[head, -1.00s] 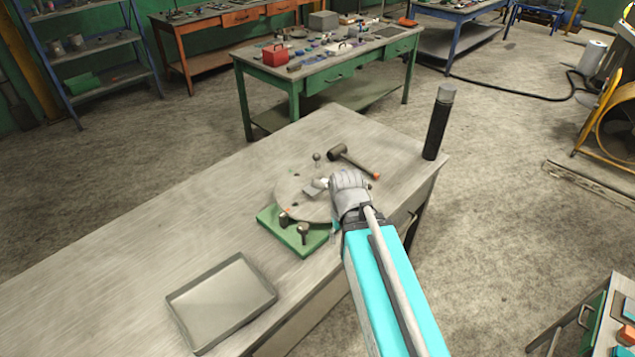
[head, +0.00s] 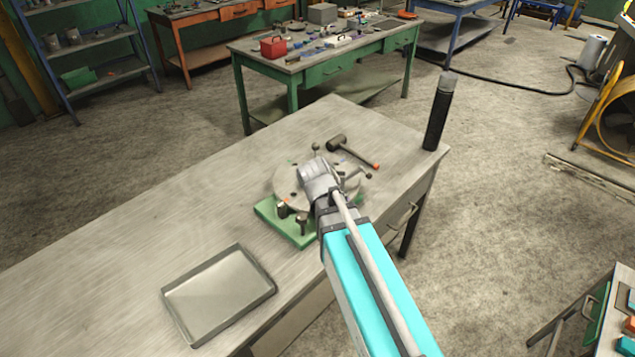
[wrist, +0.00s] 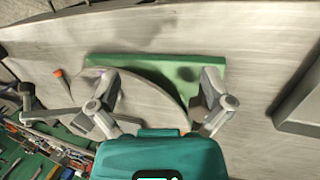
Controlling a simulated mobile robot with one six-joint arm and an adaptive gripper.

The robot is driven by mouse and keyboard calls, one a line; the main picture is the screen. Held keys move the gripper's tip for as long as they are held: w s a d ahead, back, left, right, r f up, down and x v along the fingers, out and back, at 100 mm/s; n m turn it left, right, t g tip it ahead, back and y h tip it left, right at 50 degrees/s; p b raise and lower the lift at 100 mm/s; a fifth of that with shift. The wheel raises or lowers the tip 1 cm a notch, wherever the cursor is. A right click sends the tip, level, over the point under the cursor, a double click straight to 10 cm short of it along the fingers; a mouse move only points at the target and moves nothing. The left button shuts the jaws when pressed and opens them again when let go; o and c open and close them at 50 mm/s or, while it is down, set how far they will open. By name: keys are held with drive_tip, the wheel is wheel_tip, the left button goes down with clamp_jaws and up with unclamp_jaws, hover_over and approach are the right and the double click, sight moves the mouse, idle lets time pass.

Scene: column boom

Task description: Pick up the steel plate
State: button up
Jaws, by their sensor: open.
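A round grey plate (head: 285,180), the only plate-like part I can make out as the steel plate, lies flat on a green base (head: 272,222) on the workbench. My gripper (head: 308,168) is over it in the head view and hides much of it. In the wrist view my gripper (wrist: 158,88) is open, with the fingers spread apart and nothing seen between them but part of the round plate (wrist: 150,92) and the green base (wrist: 170,65). I cannot tell how high the fingertips are or whether they touch the plate.
Upright dark pegs (head: 302,224) stand at the base's near edge. A mallet (head: 350,150) lies behind the plate and a black cylinder (head: 438,115) stands at the bench's right corner. An empty grey tray (head: 220,292) sits front left. The bench's left part is clear.

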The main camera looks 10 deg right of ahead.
sight(302, 188)
drive_tip(key=w+a+n+t+h+b, duration=0.1)
drive_tip(key=w+n, duration=0.2)
drive_tip(key=w+a+f+n+t+h+b, duration=0.1)
drive_tip(key=w+a+n+h+b, duration=0.1)
drive_tip(key=w+n, duration=0.1)
drive_tip(key=w+a+n+t+h+b, duration=0.1)
drive_tip(key=w+a+n+b, duration=0.1)
drive_tip(key=w+n, duration=0.1)
drive_tip(key=shift+f+n+h, duration=0.25)
drive_tip(key=shift+n+h, duration=0.15)
drive_tip(key=shift+n, duration=0.2)
drive_tip(key=w+a+n+t+h+b, duration=0.1)
drive_tip(key=a+n, duration=0.1)
drive_tip(key=w+a+r+n+t+b, duration=0.1)
drive_tip(key=w+a+n, duration=0.1)
drive_tip(key=n, duration=0.1)
drive_tip(key=w+a+n+t+h+b, duration=0.1)
drive_tip(key=w+a+n, duration=0.1)
drive_tip(key=shift+w+a+r+n+t+h+b, duration=0.15)
drive_tip(key=shift+a+r+n+t+h+b, duration=0.15)
drive_tip(key=shift+a+r+n, duration=0.1)
drive_tip(key=shift+w+a+r+n+t, duration=0.2)
drive_tip(key=shift+a+r+n+t, duration=0.1)
drive_tip(key=shift+a+n, duration=0.2)
drive_tip(key=shift+d, duration=0.1)
drive_tip(key=shift+b+x, duration=1.75)
drive_tip(key=shift+x, duration=2.55)
drive_tip(key=shift+d, duration=0.15)
